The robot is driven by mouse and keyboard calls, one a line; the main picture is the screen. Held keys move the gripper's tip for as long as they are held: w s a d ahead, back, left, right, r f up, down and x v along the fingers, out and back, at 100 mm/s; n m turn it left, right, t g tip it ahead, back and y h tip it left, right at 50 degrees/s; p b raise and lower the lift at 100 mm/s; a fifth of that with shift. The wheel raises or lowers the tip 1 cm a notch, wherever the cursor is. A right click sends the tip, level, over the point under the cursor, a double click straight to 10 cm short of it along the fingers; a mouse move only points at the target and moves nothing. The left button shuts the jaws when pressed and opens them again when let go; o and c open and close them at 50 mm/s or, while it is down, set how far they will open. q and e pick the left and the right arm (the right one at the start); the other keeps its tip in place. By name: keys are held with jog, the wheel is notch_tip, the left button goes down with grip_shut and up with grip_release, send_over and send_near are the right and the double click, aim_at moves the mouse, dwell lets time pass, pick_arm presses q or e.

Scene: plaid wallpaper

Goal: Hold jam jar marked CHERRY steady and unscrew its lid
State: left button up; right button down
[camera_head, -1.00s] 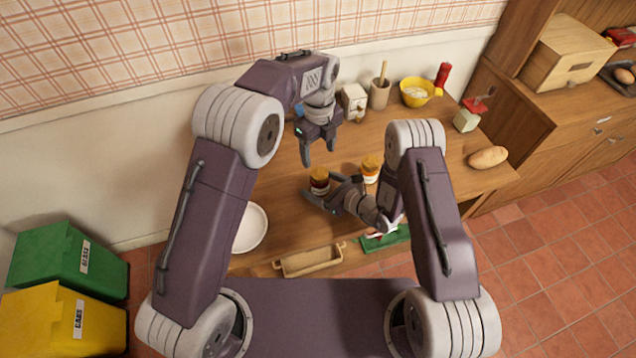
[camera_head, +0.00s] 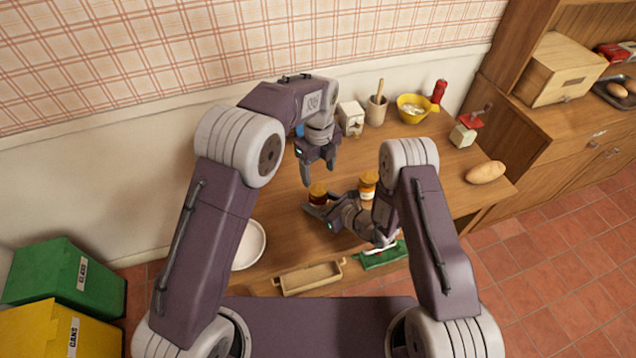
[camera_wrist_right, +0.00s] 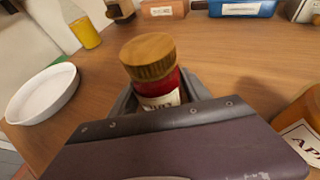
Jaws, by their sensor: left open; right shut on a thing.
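A jam jar with dark red contents and a brown ribbed lid (camera_head: 318,190) stands on the wooden table; its label is mostly hidden in the right wrist view (camera_wrist_right: 150,68), so I cannot read its full name. My right gripper (camera_head: 319,203) is shut around the jar's body, below the lid, which is on the jar. My left gripper (camera_head: 319,170) is open and empty, pointing down just above and behind the jar, apart from its lid.
A second jar (camera_head: 367,188), orange, its label starting "AP" (camera_wrist_right: 303,140), stands close by my right gripper. A white plate (camera_head: 250,245), a wooden tray (camera_head: 308,277) and a green item (camera_head: 380,256) lie in front. A yellow bowl (camera_head: 412,112) stands at the back.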

aim_at(318, 188)
pick_arm(q)
notch_tip(318, 188, down, 7)
jog(key=shift+f, duration=0.1)
grip_shut()
jog(key=n, duration=0.3)
jog(key=shift+n, duration=0.3)
jog(key=n, duration=1.2)
jog(key=shift+n, duration=0.4)
jog(key=n, duration=0.6)
jog(key=shift+n, duration=0.4)
jog(key=n, duration=0.3)
jog(key=shift+w, duration=0.1)
jog(key=n, duration=0.6)
jog(key=shift+r, duration=0.2)
jog(key=n, duration=0.3)
jog(key=shift+n, duration=0.4)
jog(key=shift+r, duration=0.1)
jog(key=shift+r, duration=1)
